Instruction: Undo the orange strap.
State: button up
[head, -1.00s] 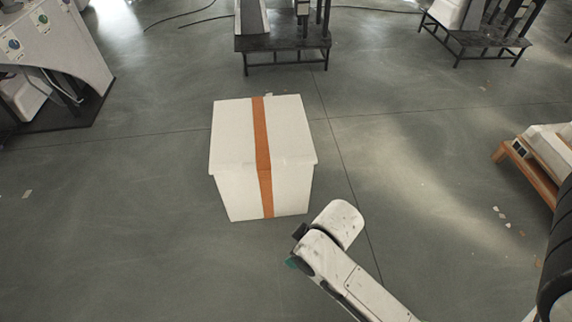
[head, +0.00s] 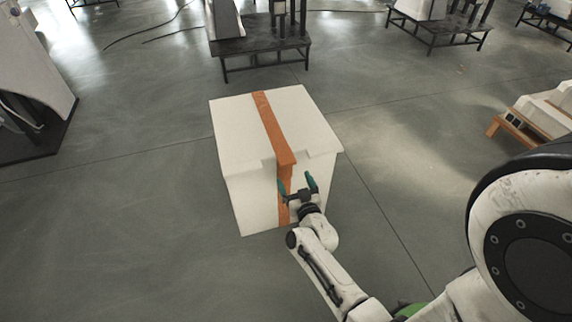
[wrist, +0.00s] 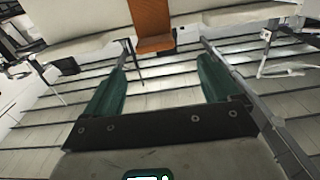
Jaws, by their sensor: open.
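A white box (head: 240,135) stands on the floor, with an orange strap (head: 270,118) running over its lid and down its front face. In the wrist view the strap (wrist: 151,20) shows at the top centre, crossing a pale edge. My gripper (head: 296,184) is at the front of the box, just below the lid's front edge, with its two green fingers apart. In the wrist view the gripper (wrist: 163,68) is open and empty, and the strap lies beyond the gap between its fingers. My gripper and wrist hide part of the strap's lower front run.
Open grey floor surrounds the box. A black metal stand (head: 262,45) is behind it, and another dark stand (head: 438,25) is at the back right. A wooden pallet with pale pieces (head: 520,122) is at the right. Black cables (head: 150,30) lie at the back left.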

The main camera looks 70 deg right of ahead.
aim_at(289, 165)
jog(key=b+x, duration=0.1)
jog(key=x, duration=0.4)
jog(key=b+x, duration=0.1)
jog(key=x, duration=0.4)
jog(key=shift+d+r, duration=0.1)
jog(key=shift+d, duration=0.4)
jog(key=shift+c, duration=0.2)
jog(key=c, duration=1.4)
jog(key=shift+a+h+b, duration=0.1)
jog(key=shift+h+b, duration=0.2)
jog(key=shift+b, duration=0.1)
